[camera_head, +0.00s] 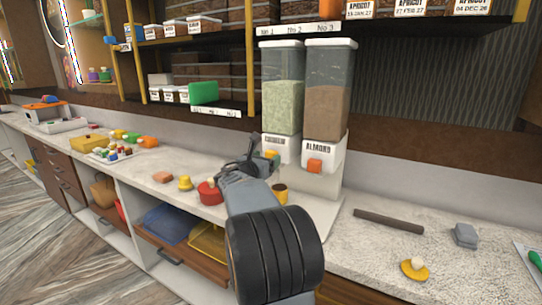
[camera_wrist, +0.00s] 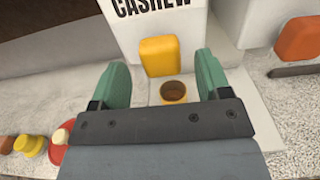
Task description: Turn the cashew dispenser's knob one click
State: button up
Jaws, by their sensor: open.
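The cashew dispenser (camera_head: 282,92) is a clear bin of pale nuts on a white base at the back of the counter. Its base, labelled CASHEW (camera_wrist: 155,20), fills the top of the wrist view. Its yellow-orange knob (camera_wrist: 160,56) faces me there, upright as a rounded block. My gripper (camera_wrist: 161,78) is open, its two green fingers left and right of the knob's lower part, with gaps on both sides; I cannot tell how far in front of it they are. In the head view my gripper (camera_head: 245,165) partly hides the dispenser's base. A small brown cup (camera_wrist: 173,92) stands below the knob.
The almond dispenser (camera_head: 328,100) with an orange knob (camera_head: 315,166) stands close on the right. A red pot (camera_head: 209,192) and a yellow knobbed piece (camera_head: 184,183) sit left of my arm. A dark bar (camera_head: 388,221) lies to the right. A shelf (camera_head: 300,30) overhangs behind.

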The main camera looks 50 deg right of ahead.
aim_at(271, 156)
jog(key=shift+x, duration=1.8)
jog(key=shift+c, duration=0.5)
jog(key=c, duration=0.8)
jog(key=shift+f, duration=0.1)
jog(key=shift+f+m+b, duration=0.1)
jog(key=shift+m+b, duration=0.2)
jog(key=shift+b, duration=0.05)
